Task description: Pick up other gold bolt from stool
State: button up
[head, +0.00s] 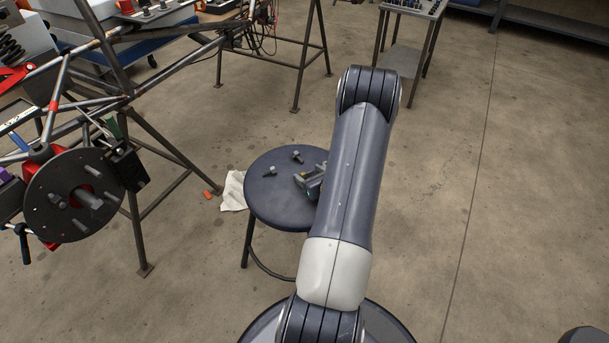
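The round dark stool (268,203) stands left of my arm in the head view. Two small bolts stand out on its seat: one near the back (297,156) and one left of centre (271,171). Both look greyish-dark with pale ends; a gold colour is not clear at this size. My gripper (303,178) is low over the right part of the seat, right of both bolts and apart from them. A small gold-brown spot shows at its fingertips; I cannot tell if it is a held bolt. My arm hides the rest of the gripper and the seat's right edge.
A white cloth (233,191) and a small orange piece (207,194) lie on the floor left of the stool. The tube chassis with a dark hub disc (72,195) is at the left. A metal cart (404,60) stands behind.

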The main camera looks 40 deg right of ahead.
jog(key=c, duration=0.9)
